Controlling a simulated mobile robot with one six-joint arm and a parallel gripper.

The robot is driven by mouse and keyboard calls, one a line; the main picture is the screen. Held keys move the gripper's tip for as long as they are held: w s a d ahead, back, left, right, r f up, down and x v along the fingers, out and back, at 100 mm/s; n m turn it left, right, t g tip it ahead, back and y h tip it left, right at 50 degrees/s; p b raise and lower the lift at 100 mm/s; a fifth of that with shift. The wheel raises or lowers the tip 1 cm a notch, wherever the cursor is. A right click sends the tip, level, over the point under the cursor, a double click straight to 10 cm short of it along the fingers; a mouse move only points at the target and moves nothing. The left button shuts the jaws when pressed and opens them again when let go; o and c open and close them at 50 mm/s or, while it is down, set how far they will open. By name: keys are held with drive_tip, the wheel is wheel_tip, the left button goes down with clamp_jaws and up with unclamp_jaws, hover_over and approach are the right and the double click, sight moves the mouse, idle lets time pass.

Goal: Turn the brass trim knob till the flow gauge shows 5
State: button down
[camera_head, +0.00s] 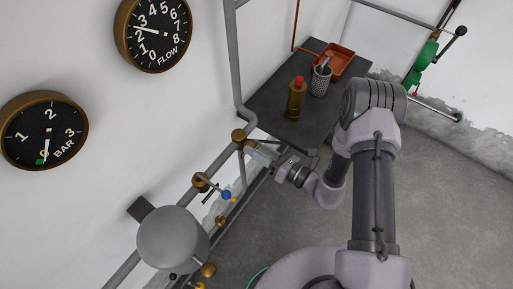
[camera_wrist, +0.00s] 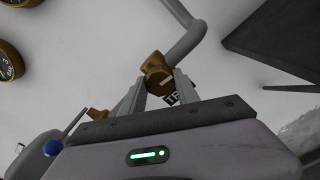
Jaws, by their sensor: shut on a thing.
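The flow gauge (camera_head: 153,35) is a black dial with a brass rim on the wall at the upper left. Its white needle points left, between 2 and 3. The brass trim knob (camera_wrist: 158,77) sits on the grey pipe, between my gripper's fingertips in the wrist view, with a pale line on its face. In the head view the brass fitting (camera_head: 239,135) is partly covered by my gripper (camera_head: 251,146). My gripper also shows in the wrist view (camera_wrist: 160,84), shut on the knob. A small dark label behind the fingers is partly hidden.
A bar gauge (camera_head: 44,131) reads near 0. A blue-handled valve (camera_head: 226,195) and a round grey tank (camera_head: 173,240) lie along the pipe below. A dark table (camera_head: 270,104) holds a brass bottle (camera_head: 297,98), a mesh cup (camera_head: 320,80) and an orange tray (camera_head: 341,62).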

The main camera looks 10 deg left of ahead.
drive_tip(key=shift+m+p, duration=1.15)
drive_tip(key=shift+m, duration=7.75)
drive_tip(key=c, duration=0.9)
unclamp_jaws()
drive_tip(key=shift+d, duration=0.15)
